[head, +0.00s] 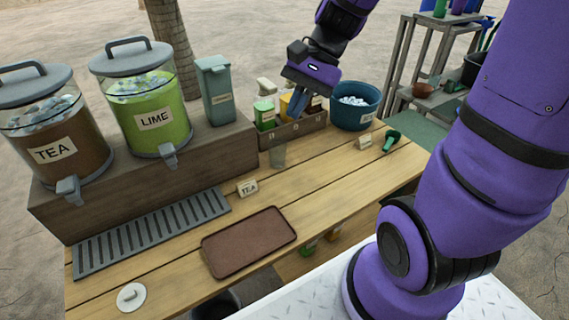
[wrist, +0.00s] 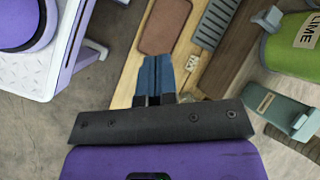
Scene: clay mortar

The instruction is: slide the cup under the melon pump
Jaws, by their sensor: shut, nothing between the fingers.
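A small clear cup (head: 278,155) stands upright on the wooden counter, in front of the left end of a wooden caddy (head: 304,130). The caddy holds a green container (head: 264,116) and a yellow one (head: 285,104), with pale pump-like tops behind them. Their labels are too small to read, so I cannot tell which is the melon pump. My gripper (head: 299,110) is shut and empty, with blue fingers pointing down above the caddy and partly hiding its contents. In the wrist view my gripper (wrist: 157,60) shows over the counter; I cannot make out the cup there.
Tea (head: 50,130) and lime (head: 150,115) dispensers stand on a raised wooden block at left, beside a teal box (head: 215,90). A blue ice bucket (head: 352,118) stands right of the caddy.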

